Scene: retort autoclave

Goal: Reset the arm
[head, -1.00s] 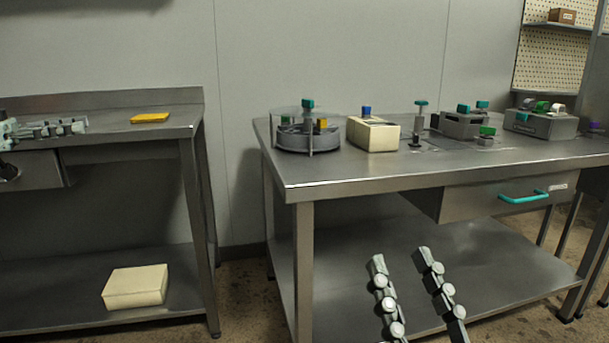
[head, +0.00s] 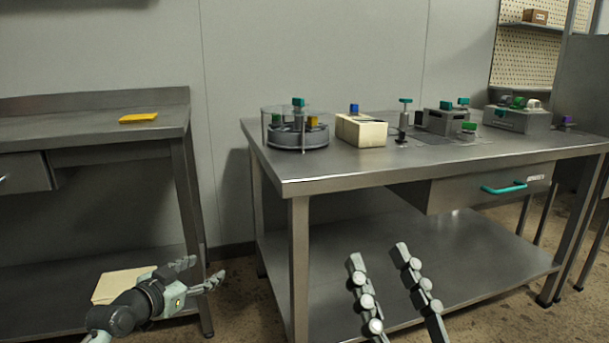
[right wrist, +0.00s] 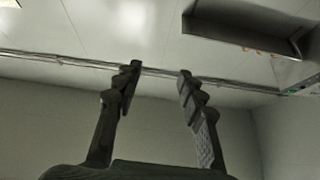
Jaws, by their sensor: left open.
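My left gripper (head: 205,274) is open and empty in the lower left of the head view, in front of the left table's lower shelf. Its arm comes in from the bottom left. My right gripper (head: 378,254) points up in front of the right table, with its two fingers apart and nothing between them. In the right wrist view the right gripper (right wrist: 157,70) also shows spread fingers against the ceiling and wall.
The left table (head: 90,128) bears a yellow item (head: 138,118); a cream box (head: 120,284) on its lower shelf is partly hidden by my left arm. The right table (head: 345,172) holds a round device (head: 297,134), a cream box (head: 361,130) and several grey fixtures. Its drawer has a teal handle (head: 503,188).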

